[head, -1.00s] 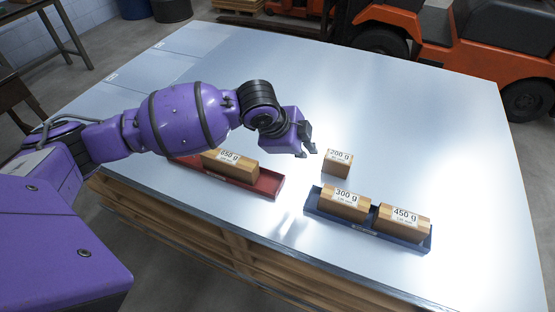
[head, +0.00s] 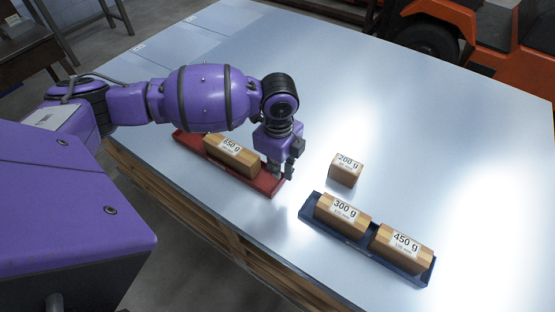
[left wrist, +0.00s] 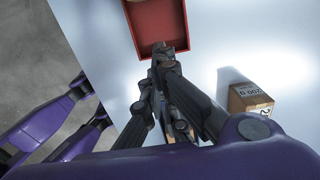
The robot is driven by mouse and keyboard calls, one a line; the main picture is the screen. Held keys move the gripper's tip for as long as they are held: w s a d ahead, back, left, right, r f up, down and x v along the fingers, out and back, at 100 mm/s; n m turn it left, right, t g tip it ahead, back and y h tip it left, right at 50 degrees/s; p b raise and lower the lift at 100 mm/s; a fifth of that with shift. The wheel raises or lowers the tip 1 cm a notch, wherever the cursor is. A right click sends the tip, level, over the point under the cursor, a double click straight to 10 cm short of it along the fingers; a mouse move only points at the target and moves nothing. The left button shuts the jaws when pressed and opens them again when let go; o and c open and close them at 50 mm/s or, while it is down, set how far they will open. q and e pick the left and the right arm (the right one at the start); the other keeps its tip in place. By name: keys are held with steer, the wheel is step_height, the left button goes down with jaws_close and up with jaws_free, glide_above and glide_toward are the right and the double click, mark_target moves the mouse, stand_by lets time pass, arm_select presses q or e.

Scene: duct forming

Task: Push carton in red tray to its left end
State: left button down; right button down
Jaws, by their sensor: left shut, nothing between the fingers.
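The red tray (head: 267,184) lies on the table, and a wooden carton labelled 650 g (head: 232,156) sits in it. In the head view my arm hides part of the tray's far side, and bare red floor shows at the tray's right end. My left gripper (head: 283,176) is shut and empty, pointing down at the tray's right end, to the right of the carton. I cannot tell whether its tips touch the tray. In the left wrist view the shut fingers (left wrist: 163,55) overlap the near end of the red tray (left wrist: 150,20). My right gripper is not in view.
A blue tray (head: 370,250) to the right holds a 300 g carton (head: 342,216) and a 450 g carton (head: 401,248). A loose 200 g carton (head: 346,170) stands between the trays, farther back; it also shows in the left wrist view (left wrist: 250,100). The table behind is clear.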

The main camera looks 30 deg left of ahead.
mark_target(246, 162)
arm_select(q)
step_height(246, 162, down, 4)
steer(key=shift+f, duration=0.1)
steer(key=a, duration=0.3)
steer(key=shift+w+f, duration=0.15)
steer(key=shift+w, duration=0.15)
steer(key=shift+a, duration=0.4)
steer(key=shift+f, duration=0.1)
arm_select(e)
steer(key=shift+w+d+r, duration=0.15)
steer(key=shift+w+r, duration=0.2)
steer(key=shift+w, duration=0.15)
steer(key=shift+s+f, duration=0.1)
arm_select(q)
steer(key=shift+w+a, duration=0.1)
steer(key=shift+w, duration=0.05)
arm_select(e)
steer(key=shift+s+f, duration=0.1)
